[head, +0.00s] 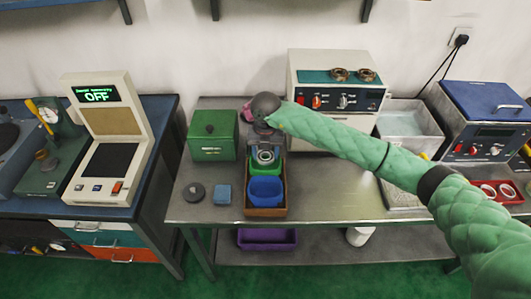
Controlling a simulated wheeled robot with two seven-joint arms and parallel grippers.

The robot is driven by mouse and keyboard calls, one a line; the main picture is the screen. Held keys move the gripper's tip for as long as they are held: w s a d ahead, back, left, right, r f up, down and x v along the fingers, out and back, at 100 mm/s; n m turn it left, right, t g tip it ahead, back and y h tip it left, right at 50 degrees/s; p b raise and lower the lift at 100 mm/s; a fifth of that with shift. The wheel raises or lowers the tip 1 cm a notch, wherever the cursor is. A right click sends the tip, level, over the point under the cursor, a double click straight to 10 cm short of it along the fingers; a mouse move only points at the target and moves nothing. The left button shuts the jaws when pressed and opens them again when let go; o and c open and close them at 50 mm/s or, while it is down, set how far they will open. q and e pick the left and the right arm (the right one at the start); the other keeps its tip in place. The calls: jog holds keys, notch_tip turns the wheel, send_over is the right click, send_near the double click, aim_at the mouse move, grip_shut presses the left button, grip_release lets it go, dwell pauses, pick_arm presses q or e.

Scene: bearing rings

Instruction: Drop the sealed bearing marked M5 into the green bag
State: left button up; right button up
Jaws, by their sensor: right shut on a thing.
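The green bag (264,171) is in the brown tray on the bench, behind a blue bag (266,190). My right gripper (264,142) points down over the green bag, below the dark round wrist. It is shut on a grey metallic bearing ring (265,155), which shows at the mouth of the green bag. I cannot tell whether the ring touches the bag, and no M5 marking can be read at this size. My left gripper is out of view.
The brown tray (265,212) stands near the bench's front edge. A white panelled machine (330,75) is behind my right arm. The bench front is clear right of the tray.

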jog(key=shift+b, duration=0.3)
dwell(0.8)
jog(key=shift+f+b, duration=0.45)
jog(key=shift+b, duration=0.1)
dwell(0.9)
dwell(0.7)
jog(key=o, duration=1.1)
jog(key=shift+c, duration=0.2)
jog(key=shift+r, duration=0.15)
notch_tip(320, 180, up, 8)
jog(key=p, duration=0.2)
